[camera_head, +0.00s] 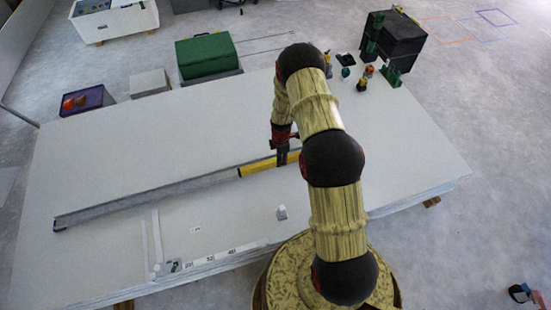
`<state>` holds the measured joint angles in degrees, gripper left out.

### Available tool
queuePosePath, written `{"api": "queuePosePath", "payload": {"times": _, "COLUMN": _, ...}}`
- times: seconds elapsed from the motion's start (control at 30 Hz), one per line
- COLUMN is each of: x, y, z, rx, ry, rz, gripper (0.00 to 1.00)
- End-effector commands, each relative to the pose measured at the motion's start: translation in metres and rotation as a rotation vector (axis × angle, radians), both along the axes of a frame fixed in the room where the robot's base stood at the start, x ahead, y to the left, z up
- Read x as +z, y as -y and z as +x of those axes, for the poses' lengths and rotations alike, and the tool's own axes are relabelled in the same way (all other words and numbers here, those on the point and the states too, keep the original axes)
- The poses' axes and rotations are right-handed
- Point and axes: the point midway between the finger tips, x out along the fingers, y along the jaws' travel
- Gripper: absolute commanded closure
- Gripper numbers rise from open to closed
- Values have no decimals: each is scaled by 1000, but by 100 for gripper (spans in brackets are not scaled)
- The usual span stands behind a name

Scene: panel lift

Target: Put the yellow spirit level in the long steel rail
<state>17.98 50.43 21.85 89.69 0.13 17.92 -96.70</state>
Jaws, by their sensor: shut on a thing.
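The long steel rail (140,198) lies on the pale panel stack, running from the lower left up toward the middle. The yellow spirit level (257,166) lines up with the rail at its right end. I cannot tell whether the level sits in the rail's channel or is held just above it. My gripper (284,157) points down at the right part of the level and is shut on it. My fingers and arm hide part of the level and whatever is beyond its right end.
The pale panel stack (120,160) is mostly bare. A small white block (281,212) and a T-square (157,240) lie near its front edge. A green box (207,56) stands behind.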

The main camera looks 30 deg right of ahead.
Motion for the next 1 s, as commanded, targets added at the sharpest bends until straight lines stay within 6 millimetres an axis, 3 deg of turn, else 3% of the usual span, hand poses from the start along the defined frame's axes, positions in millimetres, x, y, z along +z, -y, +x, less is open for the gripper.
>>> {"api": "queuePosePath", "payload": {"times": 0.2, "x": -27, "y": 15, "z": 48, "rx": -1, "ry": 2, "rz": 0, "gripper": 100}}
{"api": "queuePosePath", "payload": {"times": 0.43, "x": -65, "y": 24, "z": 78, "rx": -1, "ry": 0, "rz": 0, "gripper": 100}}
{"api": "queuePosePath", "payload": {"times": 0.77, "x": -83, "y": 29, "z": 95, "rx": -2, "ry": 1, "rz": 0, "gripper": 100}}
{"api": "queuePosePath", "payload": {"times": 1.0, "x": -114, "y": 29, "z": 94, "rx": -2, "ry": -1, "rz": 0, "gripper": 100}}
